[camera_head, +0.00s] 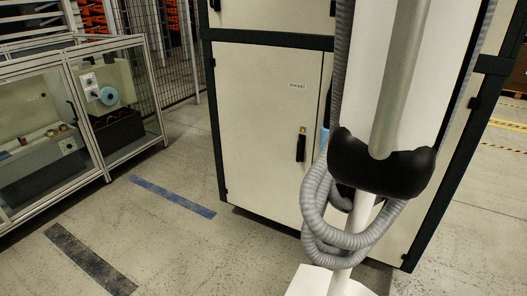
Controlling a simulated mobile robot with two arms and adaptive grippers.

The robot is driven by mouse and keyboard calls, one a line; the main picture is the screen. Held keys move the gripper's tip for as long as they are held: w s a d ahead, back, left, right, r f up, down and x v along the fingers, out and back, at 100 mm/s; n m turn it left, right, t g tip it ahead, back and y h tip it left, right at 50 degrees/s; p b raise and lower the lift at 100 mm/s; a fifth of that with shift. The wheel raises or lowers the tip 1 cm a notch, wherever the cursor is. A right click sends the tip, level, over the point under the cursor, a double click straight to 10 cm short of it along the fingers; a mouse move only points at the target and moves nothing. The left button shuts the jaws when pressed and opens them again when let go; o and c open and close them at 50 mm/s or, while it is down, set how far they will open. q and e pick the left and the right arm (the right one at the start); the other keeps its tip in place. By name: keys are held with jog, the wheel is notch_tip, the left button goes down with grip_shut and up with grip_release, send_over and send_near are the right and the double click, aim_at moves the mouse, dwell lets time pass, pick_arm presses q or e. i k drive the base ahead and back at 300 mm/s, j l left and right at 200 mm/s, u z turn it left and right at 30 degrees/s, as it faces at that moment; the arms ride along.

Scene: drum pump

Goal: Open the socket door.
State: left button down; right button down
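The socket door (262,110) is a large cream panel on a dark-framed cabinet, with a small label near its upper right that seems to read "SOCKET". It looks closed, flush with the frame. Its black upright handle (301,147) is at the right side of the door, with a small yellowish mark above it. Hinges show along the door's left edge. Neither of my grippers is in view. The cabinet front to the right of the handle is largely hidden by a white column and grey hoses close to the camera.
A glass-sided framed case (84,118) with equipment inside stands at the left. A wire mesh fence (147,50) is behind it. Blue (172,196) and dark (90,262) floor strips mark the open floor between case and cabinet, which is clear.

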aim_at(268, 97)
jog(key=u, duration=0.6)
jog(key=i+j+u, duration=0.2)
jog(key=i+j, duration=0.25)
jog(key=j, duration=0.25)
jog(key=i+j+u, duration=0.2)
jog(key=i+j, duration=0.35)
jog(key=i+l+z, duration=0.1)
jog(key=i+z, duration=0.7)
jog(key=z, duration=0.15)
jog(key=i+j+z, duration=0.25)
jog(key=z, duration=0.2)
jog(key=i, duration=0.1)
